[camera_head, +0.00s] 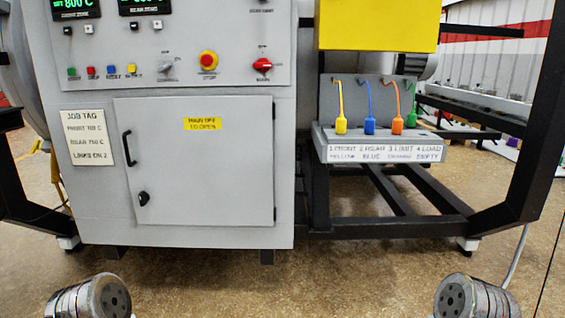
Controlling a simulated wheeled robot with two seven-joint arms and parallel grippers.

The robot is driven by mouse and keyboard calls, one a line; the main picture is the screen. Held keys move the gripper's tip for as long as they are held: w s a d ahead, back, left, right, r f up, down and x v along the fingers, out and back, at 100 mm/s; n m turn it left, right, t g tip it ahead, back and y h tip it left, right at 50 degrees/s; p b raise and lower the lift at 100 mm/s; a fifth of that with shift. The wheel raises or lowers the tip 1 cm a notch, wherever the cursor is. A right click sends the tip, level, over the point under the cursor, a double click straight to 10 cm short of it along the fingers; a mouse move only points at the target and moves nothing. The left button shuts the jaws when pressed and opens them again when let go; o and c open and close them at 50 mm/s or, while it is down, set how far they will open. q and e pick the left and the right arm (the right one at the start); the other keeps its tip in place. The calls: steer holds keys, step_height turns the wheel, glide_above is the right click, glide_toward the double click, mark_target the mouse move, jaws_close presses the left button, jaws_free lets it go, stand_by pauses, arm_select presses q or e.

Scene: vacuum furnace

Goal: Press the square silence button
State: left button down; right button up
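The grey furnace control panel (225,40) is at the upper left. On its lower left is a row of small buttons: green (71,72), red (91,71), blue (112,70) and yellow (132,68). Their labels are too small to read surely, so I cannot tell which is the silence button. Small dark and white buttons sit under the two displays. No gripper fingers show. Only round metal ends of my arms show at the bottom left and bottom right, well below and apart from the panel.
Below is a cabinet door (200,175) with a black handle. A ledge (380,147) with coloured plugs stands right. Floor in front is clear.

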steer(key=shift+c, duration=0.3)
stand_by(0.6)
jaws_close()
stand_by(1.5)
